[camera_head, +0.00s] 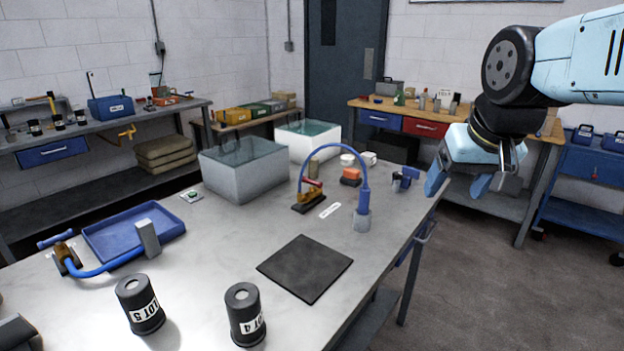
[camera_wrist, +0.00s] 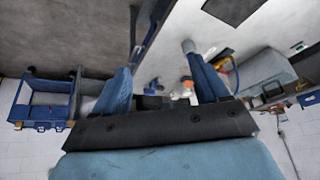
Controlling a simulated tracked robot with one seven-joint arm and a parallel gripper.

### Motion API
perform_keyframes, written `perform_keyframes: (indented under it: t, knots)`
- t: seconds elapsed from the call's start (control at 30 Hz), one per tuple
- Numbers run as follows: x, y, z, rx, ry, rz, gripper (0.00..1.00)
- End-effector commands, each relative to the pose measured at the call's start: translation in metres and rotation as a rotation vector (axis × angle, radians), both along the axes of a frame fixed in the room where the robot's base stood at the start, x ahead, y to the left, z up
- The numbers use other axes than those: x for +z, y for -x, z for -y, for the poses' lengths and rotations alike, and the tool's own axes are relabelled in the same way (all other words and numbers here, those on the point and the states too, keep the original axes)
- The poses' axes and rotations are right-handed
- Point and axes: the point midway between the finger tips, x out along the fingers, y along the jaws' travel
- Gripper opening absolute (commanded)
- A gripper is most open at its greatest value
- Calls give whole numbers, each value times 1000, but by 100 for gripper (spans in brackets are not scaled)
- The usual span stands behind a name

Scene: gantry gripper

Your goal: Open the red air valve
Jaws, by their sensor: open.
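The red air valve (camera_head: 309,195) stands on a dark base near the middle of the grey table, with a red lever on a brass body. A blue hose (camera_head: 332,148) arches from it to a grey cylinder (camera_head: 361,220). In the wrist view, the hose (camera_wrist: 237,75) shows partly behind my right finger; the valve is too small there to tell the lever's details. My gripper (camera_head: 458,184) is open and empty, to the right of the valve and apart from it, beyond the table's right edge. Its two blue fingers also show in the wrist view (camera_wrist: 158,66).
A second valve (camera_head: 67,257) with a blue lever sits at the table's left, near a blue tray (camera_head: 133,234). A blue clamp (camera_head: 405,178), an orange-topped block (camera_head: 350,177), a black mat (camera_head: 304,268), two black canisters and a clear water tank (camera_head: 245,172) share the table.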

Motion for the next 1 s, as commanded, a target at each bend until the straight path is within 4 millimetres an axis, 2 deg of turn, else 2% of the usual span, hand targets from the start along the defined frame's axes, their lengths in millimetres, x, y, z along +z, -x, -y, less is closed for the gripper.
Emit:
perform_keyframes:
  t: [0.03, 0.23, 0.5, 0.77, 1.0]
  knots:
    - [7, -15, -3, -7, -12, -16, 79]
    - [31, -72, -16, -58, -57, -82, 97]
    - [47, -153, -42, -128, -100, -169, 97]
    - [44, -232, -77, -201, -122, -250, 97]
    - [26, -302, -117, -271, -126, -321, 97]
